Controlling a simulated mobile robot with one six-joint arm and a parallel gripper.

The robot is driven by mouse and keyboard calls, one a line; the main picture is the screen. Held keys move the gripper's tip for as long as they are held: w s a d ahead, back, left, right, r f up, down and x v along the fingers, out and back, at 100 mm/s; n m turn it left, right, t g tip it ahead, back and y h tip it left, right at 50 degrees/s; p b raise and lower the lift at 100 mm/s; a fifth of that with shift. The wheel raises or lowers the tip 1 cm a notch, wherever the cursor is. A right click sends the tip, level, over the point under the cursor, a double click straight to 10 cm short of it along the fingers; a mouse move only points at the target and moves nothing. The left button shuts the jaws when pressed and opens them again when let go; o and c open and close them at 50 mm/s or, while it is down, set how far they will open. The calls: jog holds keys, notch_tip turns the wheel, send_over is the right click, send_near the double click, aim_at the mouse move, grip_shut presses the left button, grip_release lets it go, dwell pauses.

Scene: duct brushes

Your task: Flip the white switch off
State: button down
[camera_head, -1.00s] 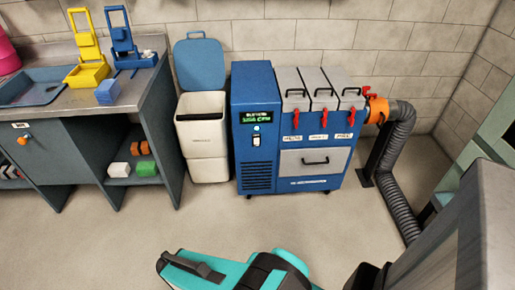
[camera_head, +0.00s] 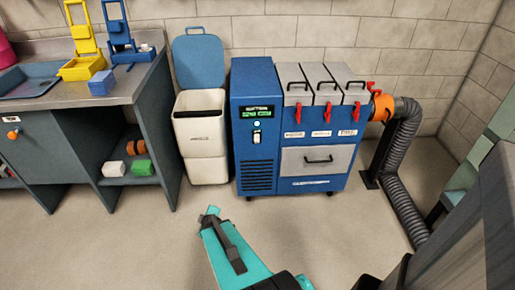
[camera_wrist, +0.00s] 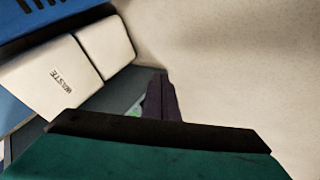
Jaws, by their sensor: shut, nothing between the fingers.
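The white switch (camera_head: 256,138) is on the front of the blue machine (camera_head: 255,100), below a green-lit display and a small round light. The switch is too small to tell which way it is set. My gripper (camera_head: 212,211) is in front of the machine, low over the floor and apart from it, pointing up and to the left in the head view. It is shut and empty. In the wrist view its dark fingers (camera_wrist: 160,98) stand in front of the bin and the floor.
A white bin (camera_head: 203,160) with a blue lid stands left of the machine, and it also shows in the wrist view (camera_wrist: 50,80). A grey workbench (camera_head: 75,97) is farther left. A grey hose (camera_head: 400,200) runs at the right. The floor in front is clear.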

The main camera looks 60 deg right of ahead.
jog(key=d+r+n+t+h+b, duration=0.1)
jog(key=d+r+t+h+b, duration=0.2)
jog(key=d, duration=0.8)
jog(key=s+d+r+n+h+b, duration=0.1)
jog(key=s+d+r+h+b, duration=0.1)
jog(key=s+d+r+h, duration=0.2)
jog(key=s+d+r+n+t+h+b, duration=0.1)
jog(key=s+d+r+h+b, duration=0.1)
jog(key=s+d+r+h, duration=0.2)
jog(key=s+d+r, duration=0.3)
jog(key=d+r, duration=0.3)
jog(key=d, duration=0.1)
jog(key=shift+s+d+r+n+t, duration=0.25)
jog(key=shift+d+r+n+t, duration=0.05)
jog(key=shift+d+r+n, duration=0.1)
jog(key=shift+w+d+f+b, duration=0.1)
jog(key=shift+w+f+b, duration=0.05)
jog(key=shift+b, duration=0.4)
jog(key=b+x, duration=0.5)
jog(key=b, duration=0.2)
jog(key=d+b, duration=0.1)
jog(key=b, duration=0.4)
jog(key=shift+w, duration=0.4)
